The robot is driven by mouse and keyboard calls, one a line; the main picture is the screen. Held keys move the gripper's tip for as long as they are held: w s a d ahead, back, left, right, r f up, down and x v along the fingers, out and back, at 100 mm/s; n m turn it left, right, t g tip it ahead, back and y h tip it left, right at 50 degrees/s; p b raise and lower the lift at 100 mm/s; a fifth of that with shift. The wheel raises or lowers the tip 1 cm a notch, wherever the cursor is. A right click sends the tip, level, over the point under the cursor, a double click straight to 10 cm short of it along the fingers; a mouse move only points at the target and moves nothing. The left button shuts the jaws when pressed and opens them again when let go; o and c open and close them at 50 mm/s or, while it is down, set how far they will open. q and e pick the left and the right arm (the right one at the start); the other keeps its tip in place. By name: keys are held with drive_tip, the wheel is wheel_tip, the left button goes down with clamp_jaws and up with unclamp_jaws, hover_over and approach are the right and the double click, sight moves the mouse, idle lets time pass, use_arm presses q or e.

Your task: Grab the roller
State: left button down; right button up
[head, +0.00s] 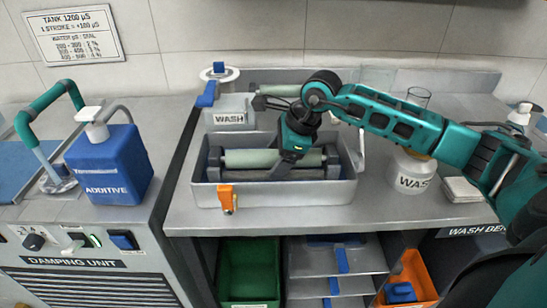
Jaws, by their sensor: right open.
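A pale green roller (248,158) lies lengthwise in the grey metal tray (295,193) on the bench, with dark bars beside it. A second pale roller (280,90) lies farther back, behind the tray, partly hidden by my right arm. My right gripper (291,157) points down over the tray, close to the middle of the front roller, and covers part of it. It is open; its fingers are small and dark here, and I cannot tell whether they touch the roller. My left gripper is not in view.
A grey WASH box (230,116) stands behind the tray's left end. An orange clip (228,198) hangs on the tray's front wall. A white wash bottle (412,170) and folded cloths (461,190) stand right. A blue ADDITIVE bottle (106,168) stands left.

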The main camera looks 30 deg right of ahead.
drive_tip(key=c, duration=1.2)
drive_tip(key=shift+r, duration=0.1)
drive_tip(key=shift+c, duration=0.5)
drive_tip(key=shift+r, duration=0.1)
